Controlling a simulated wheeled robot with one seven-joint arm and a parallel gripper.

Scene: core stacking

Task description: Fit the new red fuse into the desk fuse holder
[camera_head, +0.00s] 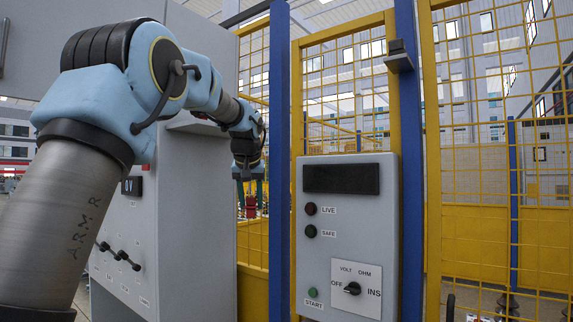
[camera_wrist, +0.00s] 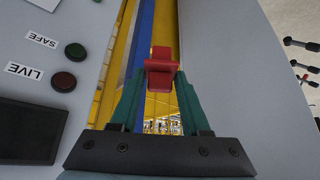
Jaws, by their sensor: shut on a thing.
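My gripper (camera_wrist: 161,85) has two green fingers that close on a red fuse (camera_wrist: 162,70). The fuse is held at the fingertips, with a block-like red end standing out beyond them. In the head view my gripper (camera_head: 250,195) hangs fingers down in the gap between the grey cabinet and the test panel, and the red fuse (camera_head: 250,208) shows small between the fingers. I cannot make out the desk fuse holder in either view.
The grey test panel (camera_head: 310,265) has LIVE and SAFE lamps, a START button and a dial (camera_head: 352,288) at OFF. A grey cabinet (camera_head: 190,240) with black levers (camera_head: 118,256) stands left. Yellow mesh fencing (camera_head: 470,150) and a blue post (camera_head: 279,120) stand behind.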

